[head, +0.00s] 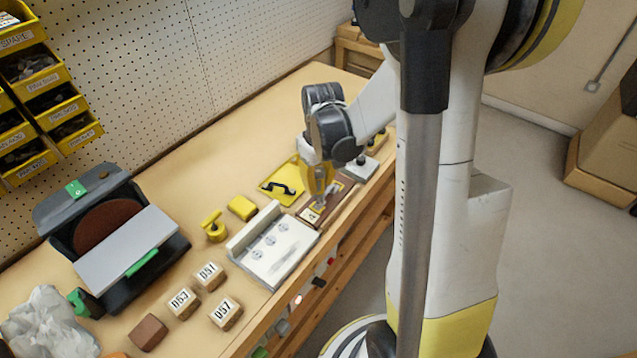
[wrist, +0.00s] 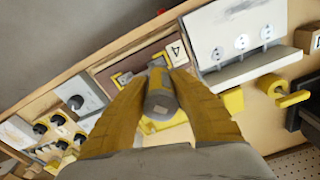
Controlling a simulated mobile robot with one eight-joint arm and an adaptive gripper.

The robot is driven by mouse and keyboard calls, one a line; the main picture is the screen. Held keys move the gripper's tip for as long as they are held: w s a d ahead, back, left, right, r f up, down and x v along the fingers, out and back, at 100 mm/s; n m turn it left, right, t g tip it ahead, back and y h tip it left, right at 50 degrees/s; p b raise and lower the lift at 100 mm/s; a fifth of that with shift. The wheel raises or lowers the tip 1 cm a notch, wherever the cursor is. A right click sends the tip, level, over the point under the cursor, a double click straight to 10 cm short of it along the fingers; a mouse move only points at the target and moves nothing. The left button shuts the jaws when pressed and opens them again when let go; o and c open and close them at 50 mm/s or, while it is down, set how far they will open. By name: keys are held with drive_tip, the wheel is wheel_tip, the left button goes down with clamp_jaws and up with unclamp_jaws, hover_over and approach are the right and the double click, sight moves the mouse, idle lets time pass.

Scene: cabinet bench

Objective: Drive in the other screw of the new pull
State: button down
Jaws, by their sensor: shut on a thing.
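My gripper (head: 318,190) is low over a brown panel (head: 341,188) near the bench's front edge. In the wrist view its two yellow fingers (wrist: 160,84) are shut on a grey-and-yellow tool (wrist: 161,101), seen end-on, apparently the driver. The brown panel (wrist: 113,73) lies beyond the tool, with a small label reading 4 (wrist: 177,52) at one end. A yellow-edged part (wrist: 124,78) shows on the panel beside the tool; I cannot tell if it is the pull. The tool's tip and the screws are hidden.
A white tray (head: 269,267) with several marked spots stands left of the panel. A grey plate with a black knob (head: 362,165) sits close right. Pegboard backs the bench.

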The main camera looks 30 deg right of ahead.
sight(318, 171)
drive_tip(key=shift+f+b, duration=0.7)
drive_tip(key=shift+b, duration=0.4)
idle(2.6)
drive_tip(key=shift+r, duration=0.1)
idle(0.4)
drive_tip(key=shift+r+p, duration=2.25)
drive_tip(key=shift+r, duration=0.7)
drive_tip(key=shift+w, duration=0.1)
